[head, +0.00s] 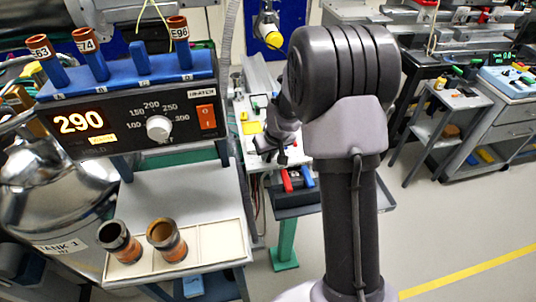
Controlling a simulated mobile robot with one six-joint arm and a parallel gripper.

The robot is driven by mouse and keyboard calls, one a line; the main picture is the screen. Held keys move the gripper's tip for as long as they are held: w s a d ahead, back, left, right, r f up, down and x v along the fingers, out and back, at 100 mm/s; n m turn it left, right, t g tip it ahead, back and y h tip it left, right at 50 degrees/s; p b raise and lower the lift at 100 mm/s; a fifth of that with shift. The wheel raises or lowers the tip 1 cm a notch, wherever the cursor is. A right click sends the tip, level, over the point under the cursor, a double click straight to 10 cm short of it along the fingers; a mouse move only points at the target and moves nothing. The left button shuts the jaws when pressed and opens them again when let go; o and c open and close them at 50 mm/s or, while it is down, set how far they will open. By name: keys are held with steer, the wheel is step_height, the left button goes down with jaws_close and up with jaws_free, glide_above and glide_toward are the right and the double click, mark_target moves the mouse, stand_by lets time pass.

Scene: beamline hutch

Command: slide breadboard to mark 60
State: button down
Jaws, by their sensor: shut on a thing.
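The breadboard looks to be the pale plate (246,128) left of my arm, with a yellow block and small dark and green parts on it. My gripper (272,158) is small in the head view, low at the plate's right side, and shut at its edge. My wrist and arm hide the plate's right part and most of the grip. The scale and mark 60 cannot be made out.
A dark tray (318,197) with red and blue handles sits just below my gripper. At left stand a heater controller (133,118) reading 290 and a pale tray (222,241) with two brown-rimmed cups. A grey cart (436,128) stands right; the floor before it is clear.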

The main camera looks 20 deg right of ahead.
stand_by(0.3)
steer(key=c, duration=1.4)
jaws_free()
steer(key=shift+w, duration=0.15)
steer(key=p+v, duration=0.6)
steer(key=v, duration=1.1)
steer(key=shift+r, duration=0.25)
